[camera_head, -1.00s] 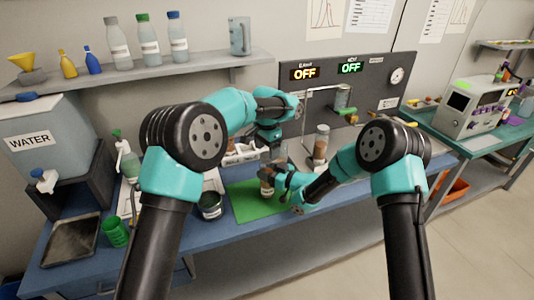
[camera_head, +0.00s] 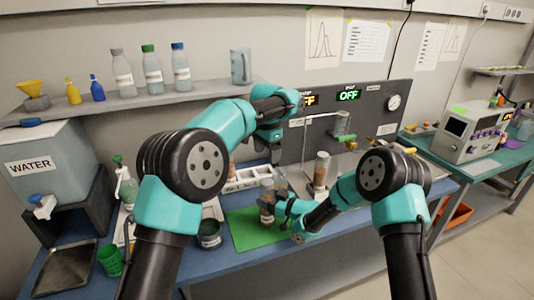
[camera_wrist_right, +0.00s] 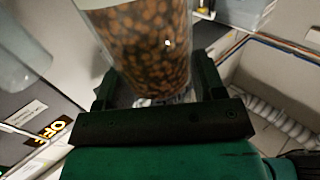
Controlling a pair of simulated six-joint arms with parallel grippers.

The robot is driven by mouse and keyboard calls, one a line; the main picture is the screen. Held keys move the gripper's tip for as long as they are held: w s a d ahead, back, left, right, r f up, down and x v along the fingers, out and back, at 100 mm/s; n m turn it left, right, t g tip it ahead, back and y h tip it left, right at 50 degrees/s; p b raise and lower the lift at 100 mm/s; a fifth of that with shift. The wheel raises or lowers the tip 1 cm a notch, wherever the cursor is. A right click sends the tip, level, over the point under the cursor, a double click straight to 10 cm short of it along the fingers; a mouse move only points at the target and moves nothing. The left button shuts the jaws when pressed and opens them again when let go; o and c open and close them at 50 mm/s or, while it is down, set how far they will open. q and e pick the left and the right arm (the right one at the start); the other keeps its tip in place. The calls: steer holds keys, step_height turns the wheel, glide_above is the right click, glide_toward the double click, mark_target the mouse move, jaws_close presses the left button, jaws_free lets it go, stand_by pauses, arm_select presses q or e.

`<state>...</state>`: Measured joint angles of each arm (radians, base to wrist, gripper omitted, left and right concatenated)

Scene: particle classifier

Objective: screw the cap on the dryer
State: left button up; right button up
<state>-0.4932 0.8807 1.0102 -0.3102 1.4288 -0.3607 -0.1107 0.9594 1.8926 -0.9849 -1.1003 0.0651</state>
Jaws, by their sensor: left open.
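A clear cylinder with brown particles, which looks like the dryer (camera_head: 267,213), stands upright over the green mat (camera_head: 246,232). My right gripper (camera_head: 274,208) is shut around it. In the right wrist view the clear wall and brown particles of the dryer (camera_wrist_right: 142,45) show between the two fingers (camera_wrist_right: 158,98). My left gripper (camera_head: 276,155) is open, above and behind the dryer, pointing down near the white tray. I cannot make out the cap; the dryer's top is small and unclear.
A similar clear tube with brown particles (camera_head: 321,172) stands to the right, near the dark panel (camera_head: 370,122). A white compartment tray (camera_head: 246,179) lies behind the mat. A dark jar (camera_head: 209,235) stands left of the mat, with a green cup (camera_head: 110,261) farther left.

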steer(key=o, duration=0.4)
steer(key=v, duration=1.7)
steer(key=shift+s+d, duration=0.15)
steer(key=shift+d, duration=0.1)
